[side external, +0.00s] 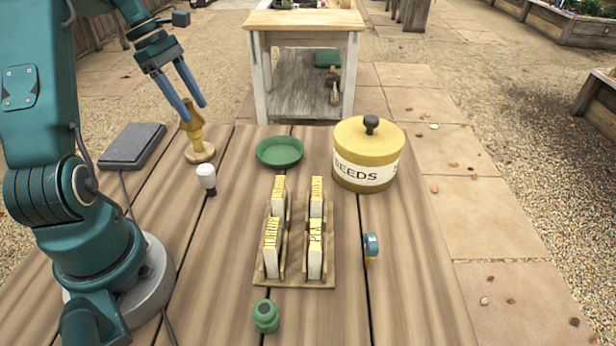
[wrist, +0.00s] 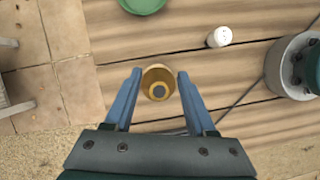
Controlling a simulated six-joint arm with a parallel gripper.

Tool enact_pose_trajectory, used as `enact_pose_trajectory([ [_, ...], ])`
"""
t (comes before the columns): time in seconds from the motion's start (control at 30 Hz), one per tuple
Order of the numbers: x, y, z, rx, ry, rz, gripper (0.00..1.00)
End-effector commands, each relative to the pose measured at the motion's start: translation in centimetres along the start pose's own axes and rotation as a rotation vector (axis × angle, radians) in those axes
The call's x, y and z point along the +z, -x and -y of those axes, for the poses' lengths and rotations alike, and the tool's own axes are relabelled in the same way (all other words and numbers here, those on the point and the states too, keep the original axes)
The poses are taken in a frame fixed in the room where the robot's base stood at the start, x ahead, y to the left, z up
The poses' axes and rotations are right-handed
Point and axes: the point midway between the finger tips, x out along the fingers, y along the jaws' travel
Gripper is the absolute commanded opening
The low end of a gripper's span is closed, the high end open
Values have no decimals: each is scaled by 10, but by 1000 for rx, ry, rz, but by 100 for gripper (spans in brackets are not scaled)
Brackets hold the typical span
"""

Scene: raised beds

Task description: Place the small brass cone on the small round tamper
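The small brass cone (side external: 191,118) shows in the side view with its wide end up, standing on top of the pale, round-based tamper (side external: 201,153). It looks upright. In the wrist view the cone (wrist: 158,82) is seen from above as a brass ring with a dark centre. My gripper (side external: 195,111) is at the cone's upper part, its blue fingers spread on either side of it. In the wrist view my gripper (wrist: 159,78) is open, with the cone between the fingertips and narrow gaps beside it. The cone hides most of the tamper there.
A white-topped shaker (side external: 206,178) stands close in front of the tamper, and a dark slab (side external: 131,145) lies to its left. A green dish (side external: 280,152), a yellow seed tin (side external: 366,150), a packet rack (side external: 300,281), a blue item (side external: 371,246) and a green pot (side external: 266,316) stand further right.

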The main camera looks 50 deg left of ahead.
Motion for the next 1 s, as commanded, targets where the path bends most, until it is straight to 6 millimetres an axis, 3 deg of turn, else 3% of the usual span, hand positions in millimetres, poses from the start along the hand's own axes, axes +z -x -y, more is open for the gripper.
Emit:
enact_pose_trajectory([
  [0.43, 1, 8, -1, 2, 0, -1, 58],
  [0.63, 0, 34, -1, 5, 0, -3, 58],
  [1.0, 20, 80, -1, 3, -1, -1, 58],
])
